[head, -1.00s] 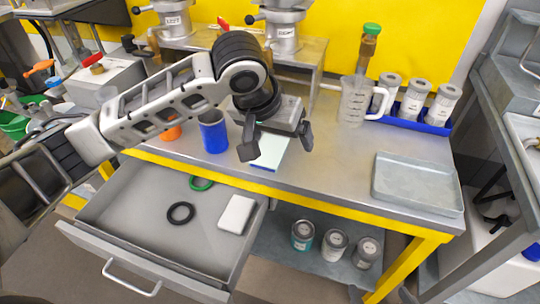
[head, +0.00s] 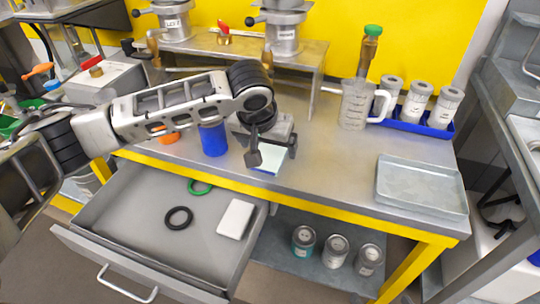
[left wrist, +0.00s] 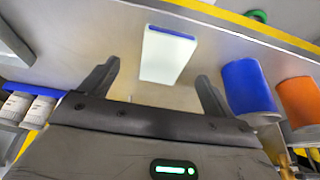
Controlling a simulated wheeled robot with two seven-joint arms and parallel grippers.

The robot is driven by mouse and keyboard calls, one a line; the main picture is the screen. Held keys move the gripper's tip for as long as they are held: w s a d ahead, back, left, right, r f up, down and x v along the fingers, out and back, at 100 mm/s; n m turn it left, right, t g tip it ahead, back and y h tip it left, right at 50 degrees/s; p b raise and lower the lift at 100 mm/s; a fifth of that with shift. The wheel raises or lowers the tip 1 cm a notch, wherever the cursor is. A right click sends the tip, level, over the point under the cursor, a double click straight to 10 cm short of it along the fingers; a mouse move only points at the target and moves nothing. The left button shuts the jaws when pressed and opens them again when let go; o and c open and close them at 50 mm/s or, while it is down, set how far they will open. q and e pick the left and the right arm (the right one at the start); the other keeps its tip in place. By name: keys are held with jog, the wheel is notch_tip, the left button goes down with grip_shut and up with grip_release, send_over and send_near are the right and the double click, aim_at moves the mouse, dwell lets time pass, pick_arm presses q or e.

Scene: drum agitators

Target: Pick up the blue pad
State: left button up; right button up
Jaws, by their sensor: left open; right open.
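The blue pad (head: 268,163) lies flat on the bench near its front edge; its top is pale and one end has a blue band. It also shows in the left wrist view (left wrist: 167,56), pale top facing up and blue end away from the gripper. My left gripper (head: 272,152) is open and empty, low over the pad, and partly hides it in the head view. In the left wrist view its fingers (left wrist: 157,76) stand apart on either side of the pad's line, with the pad ahead between them. My right gripper is not in view.
A blue cup (head: 213,140) and an orange one (head: 166,136) stand just left of the gripper. The open drawer (head: 125,205) below holds two rings and a white block (head: 236,219). A jug (head: 355,104) and a grey tray (head: 421,184) stand to the right.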

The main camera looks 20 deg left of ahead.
aim_at(268, 156)
pick_arm(q)
jog(key=x, duration=0.4)
jog(key=shift+w+a+f, duration=0.15)
jog(key=shift+a+f, duration=0.2)
jog(key=c, duration=1.1)
jog(key=shift+o, duration=0.2)
